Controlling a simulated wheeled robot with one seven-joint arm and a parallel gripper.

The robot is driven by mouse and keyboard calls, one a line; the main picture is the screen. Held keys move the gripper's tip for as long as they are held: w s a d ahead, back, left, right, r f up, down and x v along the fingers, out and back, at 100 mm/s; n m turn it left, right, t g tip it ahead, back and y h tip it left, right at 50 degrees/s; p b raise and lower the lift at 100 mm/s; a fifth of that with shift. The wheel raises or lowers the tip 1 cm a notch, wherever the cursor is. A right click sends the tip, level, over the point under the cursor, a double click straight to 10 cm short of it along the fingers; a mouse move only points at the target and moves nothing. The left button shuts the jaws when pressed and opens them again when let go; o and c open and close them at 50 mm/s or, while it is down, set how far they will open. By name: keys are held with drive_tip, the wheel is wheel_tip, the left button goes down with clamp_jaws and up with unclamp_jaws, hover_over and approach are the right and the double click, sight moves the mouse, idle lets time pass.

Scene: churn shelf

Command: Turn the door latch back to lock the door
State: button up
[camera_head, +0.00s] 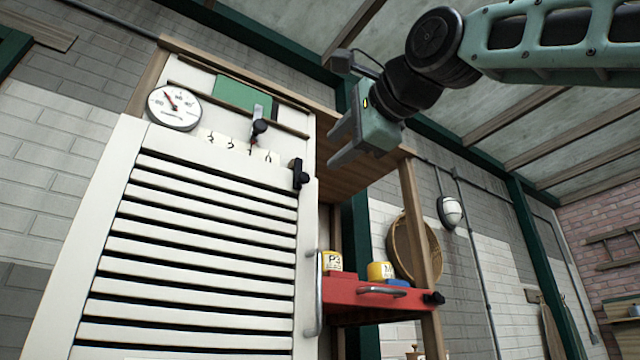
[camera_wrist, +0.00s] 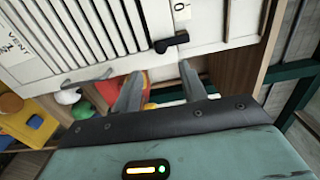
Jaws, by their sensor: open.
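The white slatted door (camera_head: 200,240) stands closed or nearly so, with a pale curved handle (camera_head: 319,290) on its right edge. The small black latch (camera_head: 299,174) is at the door's upper right corner and looks roughly upright in the head view. It also shows in the wrist view as a short dark bar (camera_wrist: 172,43) just beyond the fingertips. My gripper (camera_head: 334,143) is open and empty, up and to the right of the latch in the head view. Both fingers show in the wrist view (camera_wrist: 160,72), apart from the latch, with nothing between them.
A round gauge (camera_head: 173,107) and a black-knobbed lever (camera_head: 258,128) sit on the panel above the door. To the right, an open shelf holds yellow-lidded jars (camera_head: 380,271) above a red drawer (camera_head: 370,298). A wooden post (camera_head: 420,240) stands below my gripper.

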drive_tip(key=b+v, duration=0.1)
drive_tip(key=v, duration=0.5)
drive_tip(key=shift+s+d, duration=0.25)
drive_tip(key=w+a+f+n+g+h, duration=0.1)
drive_tip(key=a+f+n+g, duration=0.15)
drive_tip(key=f, duration=0.95)
drive_tip(key=w+a+f+n+g+h, duration=0.2)
drive_tip(key=f+n+g, duration=0.15)
drive_tip(key=f, duration=0.95)
drive_tip(key=w+a+f+n+g+h, duration=0.1)
drive_tip(key=a+f+n+g, duration=0.2)
drive_tip(key=f, duration=0.9)
drive_tip(key=s+d+f+n+g+h, duration=0.1)
drive_tip(key=s+d+f+n, duration=0.15)
drive_tip(key=f, duration=0.65)
drive_tip(key=s+d+f+n+g+h, duration=0.1)
drive_tip(key=s+d+f+n, duration=0.15)
drive_tip(key=f, duration=0.55)
drive_tip(key=s+d+f+n+g+h, duration=0.1)
drive_tip(key=s+d+f+n+g, duration=0.1)
drive_tip(key=s+d+f, duration=0.3)
drive_tip(key=s+d+f+n+g+h, duration=0.2)
drive_tip(key=s+d+f, duration=0.3)
drive_tip(key=f, duration=0.6)
drive_tip(key=shift+s+d+f+n, duration=0.2)
drive_tip(key=shift+s+f+n, duration=0.25)
drive_tip(key=shift+s, duration=0.6)
